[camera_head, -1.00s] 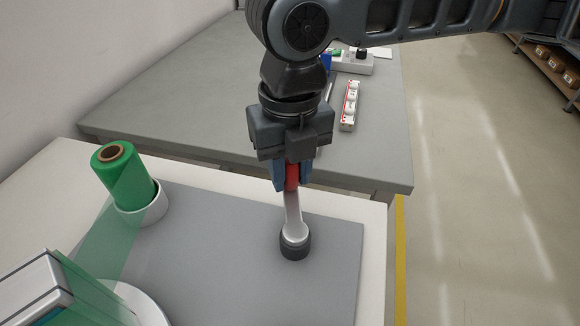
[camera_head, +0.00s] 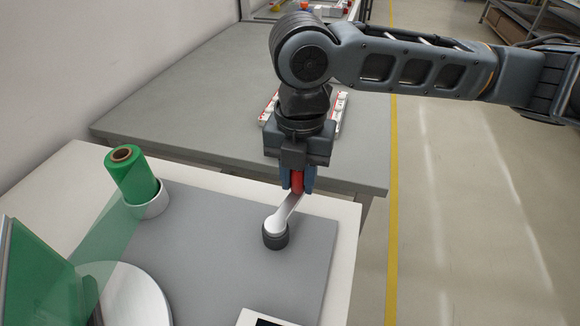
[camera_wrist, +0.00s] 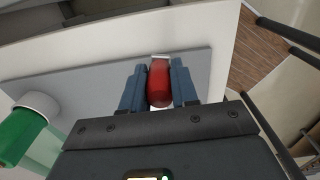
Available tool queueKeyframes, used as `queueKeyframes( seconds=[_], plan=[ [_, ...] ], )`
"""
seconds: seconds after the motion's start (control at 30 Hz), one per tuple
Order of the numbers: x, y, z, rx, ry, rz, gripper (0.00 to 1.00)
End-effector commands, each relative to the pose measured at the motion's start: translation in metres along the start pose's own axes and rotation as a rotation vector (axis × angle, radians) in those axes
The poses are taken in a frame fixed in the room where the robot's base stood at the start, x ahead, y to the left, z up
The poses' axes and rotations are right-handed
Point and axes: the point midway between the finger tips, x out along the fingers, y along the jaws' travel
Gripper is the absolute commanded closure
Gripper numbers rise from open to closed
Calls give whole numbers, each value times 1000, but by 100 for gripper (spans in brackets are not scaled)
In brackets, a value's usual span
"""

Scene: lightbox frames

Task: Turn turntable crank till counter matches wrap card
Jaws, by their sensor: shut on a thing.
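My gripper (camera_head: 297,182) is shut on the red crank handle (camera_head: 297,180), which shows between the two fingers in the wrist view (camera_wrist: 159,84). The silver crank arm (camera_head: 286,211) runs from the handle down to a dark round hub (camera_head: 276,236) on the grey plate. The turntable (camera_head: 135,296) is a pale disc at the lower left. A box wrapped in green film (camera_head: 40,280) stands on it, partly cut off. A green film roll (camera_head: 133,173) stands in a white holder, with film stretched toward the box. A white-framed dark panel (camera_head: 262,319) is cut off at the bottom edge; no digits are readable.
The grey plate (camera_head: 215,245) lies on a white table. A grey bench (camera_head: 190,115) stands behind it, with white and red strips (camera_head: 338,110) near my gripper. Open floor with a yellow line (camera_head: 393,200) lies to the right.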

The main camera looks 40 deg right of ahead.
Motion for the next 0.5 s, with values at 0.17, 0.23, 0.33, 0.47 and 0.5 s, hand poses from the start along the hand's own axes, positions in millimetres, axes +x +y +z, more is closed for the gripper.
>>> queueKeyframes(
  seconds=[0.17,0.23,0.33,0.47,0.5],
  plan=[
    [-2,-10,-3,127,2,1,100],
    [-2,-12,-4,166,1,1,100],
    [-1,-15,-6,211,1,0,100],
    [-1,-18,-7,254,0,1,100],
    [-1,-19,-8,264,0,1,100]
  ],
)
